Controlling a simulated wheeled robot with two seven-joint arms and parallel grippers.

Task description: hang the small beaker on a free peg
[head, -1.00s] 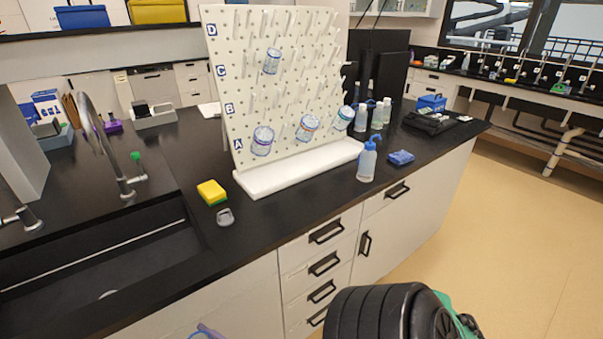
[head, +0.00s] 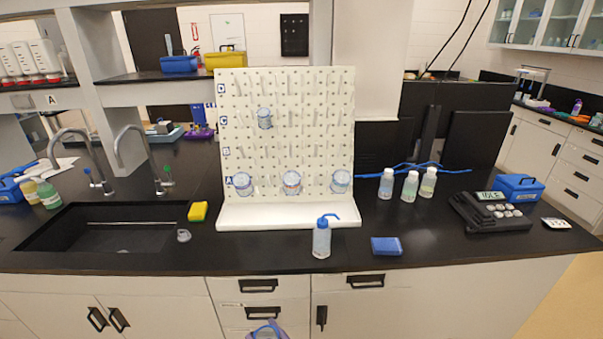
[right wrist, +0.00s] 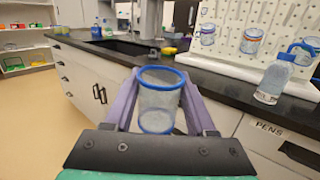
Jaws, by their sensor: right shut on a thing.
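The small clear beaker (right wrist: 159,103) with a blue rim is upright between the two purple fingers of my right gripper (right wrist: 158,95), which is shut on it. In the head view the tips of my right gripper (head: 266,331) show at the bottom edge, in front of the drawers and below the counter top. The white pegboard (head: 288,214) stands on the counter behind the wash bottle. One beaker (head: 265,118) hangs in row C at the left. Three beakers hang along row A: left (head: 243,184), middle (head: 291,183) and right (head: 340,182). Many other pegs are bare. My left gripper is out of view.
A blue-capped wash bottle (head: 321,240) stands in front of the board's right half. A blue box (head: 386,246) lies right of it. A yellow sponge (head: 198,211) and a grey item (head: 184,235) lie left of the board, beside the sink (head: 60,228). Several bottles stand at right.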

